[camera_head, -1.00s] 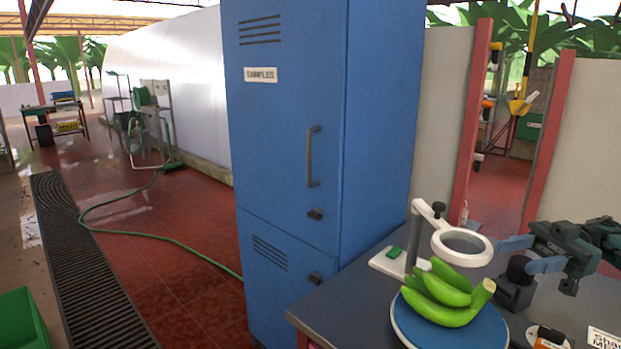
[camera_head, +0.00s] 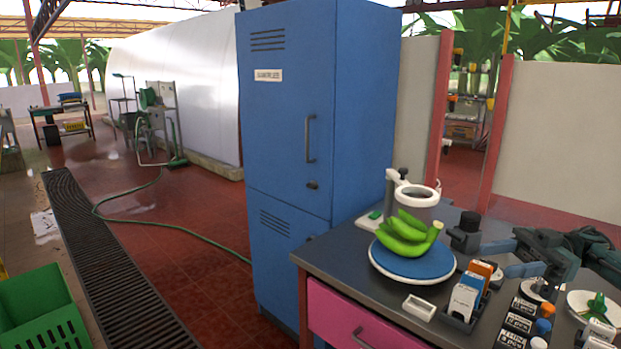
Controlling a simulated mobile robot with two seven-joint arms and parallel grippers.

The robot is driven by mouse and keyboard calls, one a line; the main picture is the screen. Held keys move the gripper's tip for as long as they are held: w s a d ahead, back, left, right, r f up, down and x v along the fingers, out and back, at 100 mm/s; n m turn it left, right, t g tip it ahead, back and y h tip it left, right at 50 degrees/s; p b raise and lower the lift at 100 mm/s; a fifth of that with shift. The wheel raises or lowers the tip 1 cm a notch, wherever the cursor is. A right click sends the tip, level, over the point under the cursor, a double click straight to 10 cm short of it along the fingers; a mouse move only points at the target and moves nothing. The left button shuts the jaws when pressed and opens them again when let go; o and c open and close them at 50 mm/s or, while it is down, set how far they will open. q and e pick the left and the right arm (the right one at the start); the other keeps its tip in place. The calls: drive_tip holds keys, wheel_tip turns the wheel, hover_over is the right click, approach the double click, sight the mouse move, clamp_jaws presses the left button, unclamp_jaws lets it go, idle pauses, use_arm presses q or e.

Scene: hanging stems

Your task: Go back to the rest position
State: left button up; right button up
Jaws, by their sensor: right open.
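My right gripper (camera_head: 510,258) reaches in from the right over the dark table (camera_head: 336,254). Its two blue fingers are spread apart with nothing between them. It is to the right of the green banana bunch (camera_head: 405,232) and apart from it. The bananas lie on a round blue plate with a pale rim (camera_head: 385,265), below a white ring magnifier on a stand (camera_head: 418,193). My left gripper is not in view.
A tall blue cabinet (camera_head: 290,150) stands left of the table. Small boxes (camera_head: 466,296), a white dish (camera_head: 419,308) and dark labelled blocks (camera_head: 515,325) crowd the table's front. A green crate (camera_head: 45,310) is at lower left. Red floor with a hose (camera_head: 150,222) is open.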

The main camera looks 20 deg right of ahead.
drive_tip(key=w+a+f+m+t+h+p, duration=0.1)
drive_tip(key=w+a+f+m+t+h, duration=0.2)
drive_tip(key=a+f+m+t, duration=0.6)
drive_tip(key=w+a+f+t+h, duration=0.2)
drive_tip(key=a+f+t, duration=0.2)
drive_tip(key=a+f, duration=0.9)
drive_tip(key=s+a+f+m+g+h, duration=0.2)
drive_tip(key=s+a+f+h, duration=0.3)
drive_tip(key=s, duration=0.2)
drive_tip(key=s+a+f+m+g+h, duration=0.2)
drive_tip(key=s+a+f+m+h, duration=0.1)
drive_tip(key=s, duration=0.4)
wheel_tip(320, 180, down, 2)
drive_tip(key=shift+a+f+g+h+p, duration=0.1)
drive_tip(key=shift+a+g+h+p, duration=0.25)
drive_tip(key=shift+a+h, duration=0.55)
